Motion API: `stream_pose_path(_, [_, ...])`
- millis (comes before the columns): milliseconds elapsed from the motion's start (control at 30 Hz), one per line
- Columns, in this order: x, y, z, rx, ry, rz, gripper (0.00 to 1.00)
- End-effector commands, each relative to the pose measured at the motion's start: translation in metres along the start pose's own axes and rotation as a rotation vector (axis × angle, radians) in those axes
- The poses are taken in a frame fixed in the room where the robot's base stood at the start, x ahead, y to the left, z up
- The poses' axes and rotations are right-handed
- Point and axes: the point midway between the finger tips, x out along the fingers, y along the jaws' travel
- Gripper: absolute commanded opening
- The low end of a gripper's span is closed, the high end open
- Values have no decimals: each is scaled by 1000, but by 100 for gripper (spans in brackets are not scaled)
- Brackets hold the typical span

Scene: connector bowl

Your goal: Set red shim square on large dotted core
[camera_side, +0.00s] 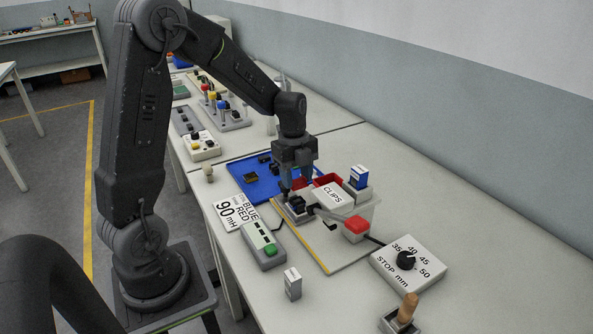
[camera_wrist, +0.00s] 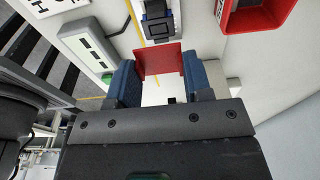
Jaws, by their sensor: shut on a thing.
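My gripper (camera_side: 289,188) is shut on the red shim (camera_wrist: 160,59), a flat square plate held between the two blue fingertips in the wrist view. In the side view the gripper points down at the dark core (camera_side: 297,203) in a grey fixture. In the wrist view the dark core (camera_wrist: 157,27) lies just beyond the shim's far edge, and the shim seems to hide part of it. I cannot make out a dot on it. Whether the shim touches the core cannot be told. Several dark pieces, one a core (camera_side: 250,177), lie on the blue tray (camera_side: 240,168).
A red bin (camera_wrist: 232,22) is right of the core. The CLIPS box (camera_side: 333,196) and a red-topped block (camera_side: 356,226) stand close by. The green-button box (camera_side: 263,246), the 90 mH card (camera_side: 229,212) and the stop dial box (camera_side: 409,264) lie around.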

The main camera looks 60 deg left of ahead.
Motion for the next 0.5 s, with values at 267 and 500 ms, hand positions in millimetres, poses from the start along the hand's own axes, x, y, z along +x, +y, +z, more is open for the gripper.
stream_pose_path(267, [14,0,2,0,1,1,24])
stream_pose_path(500, [25,0,3,1,1,2,24])
